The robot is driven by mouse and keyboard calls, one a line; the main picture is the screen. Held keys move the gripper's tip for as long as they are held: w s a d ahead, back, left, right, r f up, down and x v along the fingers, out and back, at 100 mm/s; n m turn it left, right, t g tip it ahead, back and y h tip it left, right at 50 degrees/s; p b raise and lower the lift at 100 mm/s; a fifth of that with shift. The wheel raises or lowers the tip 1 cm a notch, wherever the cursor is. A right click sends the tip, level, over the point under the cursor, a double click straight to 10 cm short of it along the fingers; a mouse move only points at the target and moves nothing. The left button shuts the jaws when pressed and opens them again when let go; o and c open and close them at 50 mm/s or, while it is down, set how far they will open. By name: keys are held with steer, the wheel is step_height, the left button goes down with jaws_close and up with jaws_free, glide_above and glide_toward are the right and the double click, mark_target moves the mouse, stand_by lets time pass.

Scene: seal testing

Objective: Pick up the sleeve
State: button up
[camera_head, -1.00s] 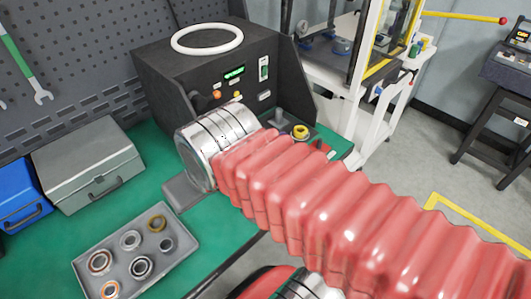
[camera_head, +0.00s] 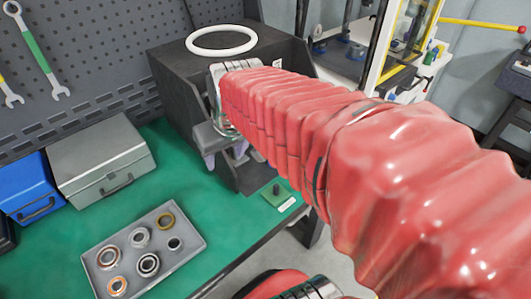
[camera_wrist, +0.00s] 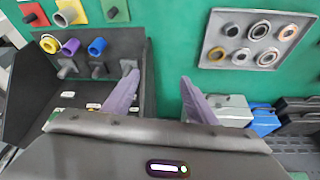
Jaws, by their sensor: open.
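My gripper (camera_wrist: 160,76) is open and empty, its two purple-grey fingers spread above the green bench top; its fingers also show below the wrist in the head view (camera_head: 225,157). No thing is plainly marked as the sleeve. In the wrist view, a yellow collar (camera_wrist: 49,44), a purple collar (camera_wrist: 70,47) and a blue collar (camera_wrist: 97,47) sit on pegs left of my gripper. A cream hollow cylinder (camera_wrist: 62,18) stands on a yellow plate at the upper left. My arm hides these collars and the cylinder in the head view.
A grey tray (camera_head: 200,247) with several rings lies on the bench. A black test box (camera_head: 170,70) with a white ring (camera_head: 221,40) on top stands behind my wrist. A grey case (camera_head: 135,160) and a blue case (camera_head: 32,203) stand left. Bench between tray and box is clear.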

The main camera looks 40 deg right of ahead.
steer(key=w+d+f+m, duration=0.1)
steer(key=d+f, duration=0.4)
steer(key=d, duration=0.6)
steer(key=w+d+f+m+g, duration=0.1)
steer(key=w+d+f, duration=0.3)
steer(key=d, duration=0.7)
steer(key=shift+f+m+g, duration=0.3)
steer(key=shift+f, duration=0.1)
steer(key=shift+x, duration=4.25)
steer(key=shift+f, duration=0.15)
steer(key=shift+x, duration=2.5)
steer(key=shift+w, duration=0.1)
steer(key=shift+c, duration=0.3)
